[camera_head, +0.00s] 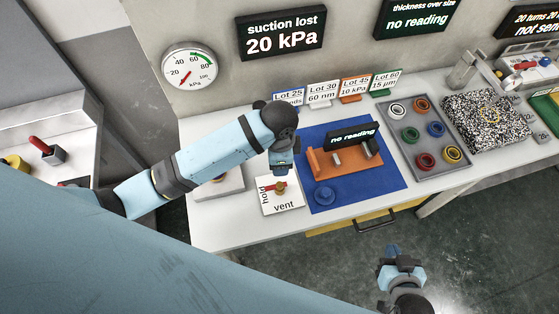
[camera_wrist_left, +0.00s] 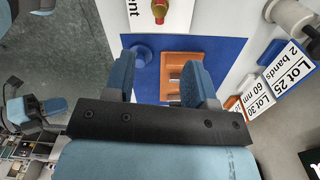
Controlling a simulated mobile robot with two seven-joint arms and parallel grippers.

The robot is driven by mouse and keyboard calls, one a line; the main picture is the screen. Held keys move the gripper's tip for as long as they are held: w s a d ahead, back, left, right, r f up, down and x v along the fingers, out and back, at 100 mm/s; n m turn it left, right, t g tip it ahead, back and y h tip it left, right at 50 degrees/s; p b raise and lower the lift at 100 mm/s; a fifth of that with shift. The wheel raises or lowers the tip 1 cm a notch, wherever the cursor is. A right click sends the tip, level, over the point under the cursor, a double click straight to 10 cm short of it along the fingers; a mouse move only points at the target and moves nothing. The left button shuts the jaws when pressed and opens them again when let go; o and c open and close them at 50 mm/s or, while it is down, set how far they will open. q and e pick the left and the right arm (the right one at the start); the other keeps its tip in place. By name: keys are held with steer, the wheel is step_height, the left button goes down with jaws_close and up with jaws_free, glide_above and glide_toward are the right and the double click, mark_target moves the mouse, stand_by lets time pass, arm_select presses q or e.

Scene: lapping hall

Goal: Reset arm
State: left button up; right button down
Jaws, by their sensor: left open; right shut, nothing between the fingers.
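My left arm reaches in from the left in the head view. Its gripper (camera_head: 281,168) hangs just above the white hold/vent plate (camera_head: 291,208), fingers largely hidden behind the wrist. In the left wrist view its two blue fingers (camera_wrist_left: 160,80) are apart with nothing held; the blue mat and orange fixture show beyond them. A brass valve (camera_head: 280,188) with a red handle stands on the plate, the handle lying toward "hold". The valve also shows in the left wrist view (camera_wrist_left: 159,10). My right gripper (camera_head: 392,252) is shut and empty, over the floor in front of the bench.
The orange fixture (camera_head: 319,167) and a blue knobbed disc (camera_head: 325,196) are on the blue mat (camera_head: 377,188). A grey tray (camera_head: 447,174) of coloured rings is right of them. Lot cards (camera_head: 322,94) stand behind. A wall display (camera_head: 282,33) reads "suction lost 20 kPa".

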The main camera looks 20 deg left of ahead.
arm_select(q)
steer(key=shift+f, duration=0.1)
stand_by(0.3)
steer(key=s+d+f+n+t+h, duration=0.1)
steer(key=s+f+n+t+h, duration=0.25)
steer(key=f+n+t, duration=0.2)
steer(key=s+a+f+n+t, duration=0.2)
steer(key=s+a+n+t, duration=0.3)
steer(key=s+a, duration=0.2)
steer(key=shift+s+a+f+t+y, duration=0.3)
steer(key=shift+a+f+t+y, duration=0.05)
steer(key=shift+a, duration=0.45)
